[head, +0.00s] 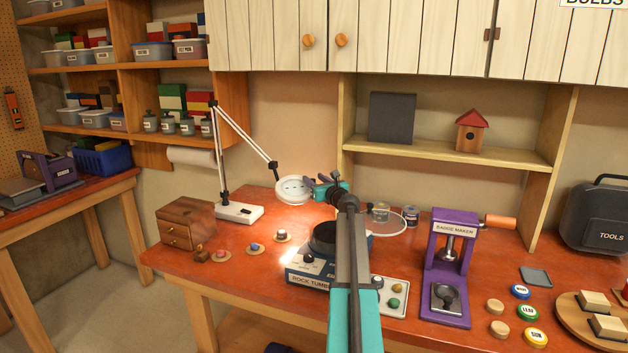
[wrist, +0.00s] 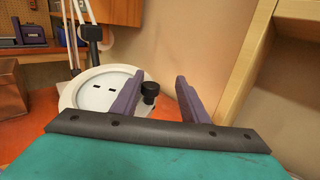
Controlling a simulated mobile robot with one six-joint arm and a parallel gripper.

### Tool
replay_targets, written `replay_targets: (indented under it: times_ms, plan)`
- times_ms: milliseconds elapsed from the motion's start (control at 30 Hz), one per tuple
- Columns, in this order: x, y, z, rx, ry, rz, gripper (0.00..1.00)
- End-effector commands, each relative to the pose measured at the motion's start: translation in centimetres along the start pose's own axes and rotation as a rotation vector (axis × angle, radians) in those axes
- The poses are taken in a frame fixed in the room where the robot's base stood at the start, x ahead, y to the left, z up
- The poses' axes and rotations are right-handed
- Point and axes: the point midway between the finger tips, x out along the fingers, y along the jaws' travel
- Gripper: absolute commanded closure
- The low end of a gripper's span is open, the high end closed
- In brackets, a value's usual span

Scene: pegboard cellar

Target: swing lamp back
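The white swing lamp stands on the red workbench, with its round head (head: 293,189) out over the bench at the end of a jointed arm (head: 243,130). Its white base (head: 238,212) is at the back left. In the wrist view the lamp head (wrist: 98,90) lies left of and behind the left finger. A black knob (wrist: 150,90) at the head's rim shows between my fingers, closer to the left one, with a gap on the right. My gripper (head: 315,183) is open beside the head's right edge; its purple fingers (wrist: 160,77) stand apart in the wrist view.
Below my arm are a rock tumbler (head: 308,278) and a tray of stones (head: 397,302). A purple badge maker (head: 447,265) stands to the right. A wooden drawer box (head: 187,223) is at the left. A shelf post (head: 551,165) rises at the back right.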

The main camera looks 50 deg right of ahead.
Motion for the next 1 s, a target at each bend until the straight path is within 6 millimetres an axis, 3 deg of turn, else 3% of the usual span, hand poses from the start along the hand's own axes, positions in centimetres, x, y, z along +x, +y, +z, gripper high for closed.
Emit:
replay_targets:
  times_ms: [1000]
  plan:
    - [-10.9,0.0,0.1,0.0,-0.003,-0.006,0.62]
